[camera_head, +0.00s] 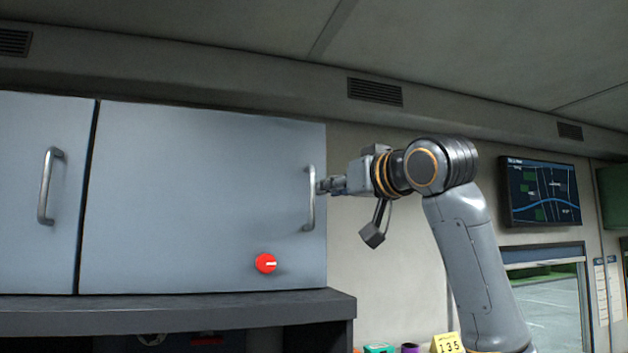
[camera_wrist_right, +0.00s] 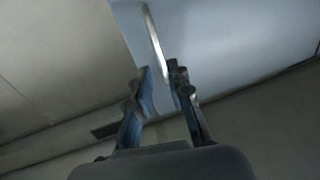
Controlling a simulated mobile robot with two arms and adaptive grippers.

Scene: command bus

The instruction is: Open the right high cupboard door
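The right high cupboard door (camera_head: 200,200) is a flat grey-blue panel and looks closed. Its vertical metal handle (camera_head: 310,198) is near the door's right edge. My left gripper is in neither view.
A red round knob (camera_head: 266,263) sits on the lower part of the door. The left cupboard door (camera_head: 40,190) with its own handle (camera_head: 47,186) is beside it. A dark shelf (camera_head: 180,310) runs below. A wall screen (camera_head: 541,192) hangs at the right, behind my right arm.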

